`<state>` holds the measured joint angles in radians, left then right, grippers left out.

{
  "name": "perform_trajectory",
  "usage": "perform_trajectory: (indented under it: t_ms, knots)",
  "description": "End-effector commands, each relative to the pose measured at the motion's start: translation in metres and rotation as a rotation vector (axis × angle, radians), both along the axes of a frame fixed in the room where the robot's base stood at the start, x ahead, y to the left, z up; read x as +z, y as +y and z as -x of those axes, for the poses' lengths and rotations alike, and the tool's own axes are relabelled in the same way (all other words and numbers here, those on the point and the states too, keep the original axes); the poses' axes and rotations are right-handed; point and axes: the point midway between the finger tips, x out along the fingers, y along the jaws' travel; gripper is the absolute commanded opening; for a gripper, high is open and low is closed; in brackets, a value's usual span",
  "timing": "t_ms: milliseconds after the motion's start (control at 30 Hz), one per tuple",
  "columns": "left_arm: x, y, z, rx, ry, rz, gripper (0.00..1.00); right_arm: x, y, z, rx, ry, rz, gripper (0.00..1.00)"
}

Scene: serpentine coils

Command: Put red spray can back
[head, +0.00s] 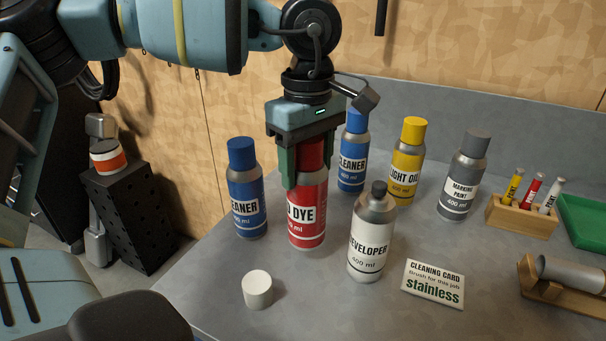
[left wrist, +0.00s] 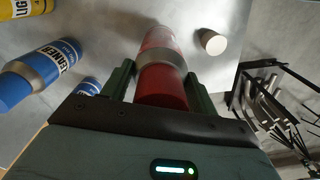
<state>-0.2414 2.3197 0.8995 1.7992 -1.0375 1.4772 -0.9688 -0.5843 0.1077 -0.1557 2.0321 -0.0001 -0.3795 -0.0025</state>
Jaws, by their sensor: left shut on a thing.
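The red spray can (head: 307,213), labelled as dye, stands upright at the left part of the grey table. My left gripper (head: 306,182) comes down from above and is shut on its red cap and upper part. In the left wrist view the red can (left wrist: 160,80) lies between the two green fingers of my left gripper (left wrist: 160,82). I cannot tell whether the can's base touches the table. My right gripper is not in view.
Blue cleaner cans (head: 246,190) (head: 353,152) stand left and behind. A developer can (head: 371,235) stands close right, with a white cap (head: 257,289) in front. Yellow oil (head: 408,162), grey paint (head: 463,177), a cleaning card (head: 433,284) and a marker rack (head: 521,213) are farther right.

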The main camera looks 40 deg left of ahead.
Motion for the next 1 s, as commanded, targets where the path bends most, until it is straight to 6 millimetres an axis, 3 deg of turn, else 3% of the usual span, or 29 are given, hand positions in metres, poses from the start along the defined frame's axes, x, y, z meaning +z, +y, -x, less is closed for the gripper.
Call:
perform_trajectory:
  t_ms: [233,500,933,967,1000]
  knots:
    - [-0.001,0.014,-0.007,0.004,0.001,0.002,0.07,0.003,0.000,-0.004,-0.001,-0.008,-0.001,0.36]
    - [-0.034,0.011,-0.006,0.000,0.000,0.000,0.07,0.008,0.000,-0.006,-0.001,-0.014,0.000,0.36]
    - [-0.041,0.011,-0.007,0.001,0.000,0.000,0.07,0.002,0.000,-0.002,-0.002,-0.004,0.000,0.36]
    - [-0.041,0.012,-0.006,0.001,0.002,-0.001,0.62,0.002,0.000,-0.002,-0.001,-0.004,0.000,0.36]
    - [-0.040,0.012,-0.006,0.001,0.002,-0.001,0.67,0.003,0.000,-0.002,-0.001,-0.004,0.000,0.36]
